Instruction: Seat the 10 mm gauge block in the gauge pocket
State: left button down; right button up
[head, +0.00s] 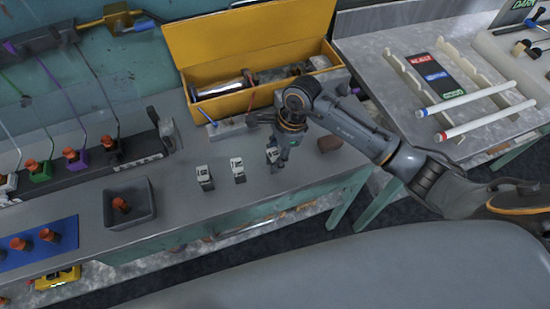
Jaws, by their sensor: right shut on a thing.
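My right gripper (279,147) points down over the grey bench. It is shut on a small pale block (273,156) with dark markings, at or just above the bench top. Two similar blocks, one at the left (205,177) and one in the middle (238,168), stand on the bench to its left. The size labels are too small to read, so I cannot tell which is 10 mm. A low grey fixture (228,130) lies behind the blocks; I cannot make out the gauge pocket in it. My left gripper is not in view.
A yellow open box (222,103) with a metal cylinder stands behind. A grey bin (130,204) and a blue mat (62,239) are at left. White tubes (482,94) lie on the right table.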

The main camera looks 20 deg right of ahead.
jog(key=s+r+b, duration=0.1)
jog(key=r, duration=0.1)
jog(key=s+a+r+b, duration=0.1)
jog(key=r, duration=0.1)
jog(key=s+a+r+b, duration=0.1)
jog(key=r, duration=0.1)
jog(key=shift+s+r, duration=0.2)
jog(key=shift+r, duration=0.05)
jog(key=s+a+r+b, duration=0.3)
jog(key=s+a+r, duration=0.2)
jog(key=s, duration=0.4)
jog(key=shift+w+d+f+n+g+h, duration=0.15)
jog(key=shift+w+d+n+g+h, duration=0.5)
jog(key=shift+d+n, duration=1.85)
jog(key=shift+w+d+f+n+g+h, duration=0.15)
jog(key=shift+w+d+n+g+h, duration=0.45)
jog(key=shift+d+n, duration=1.9)
jog(key=shift+w+d+f+n+g+h, duration=0.25)
jog(key=shift+w+d+n, duration=0.8)
jog(key=shift+n, duration=2.75)
jog(key=shift+s+d+r, duration=0.1)
jog(key=shift+s, duration=0.05)
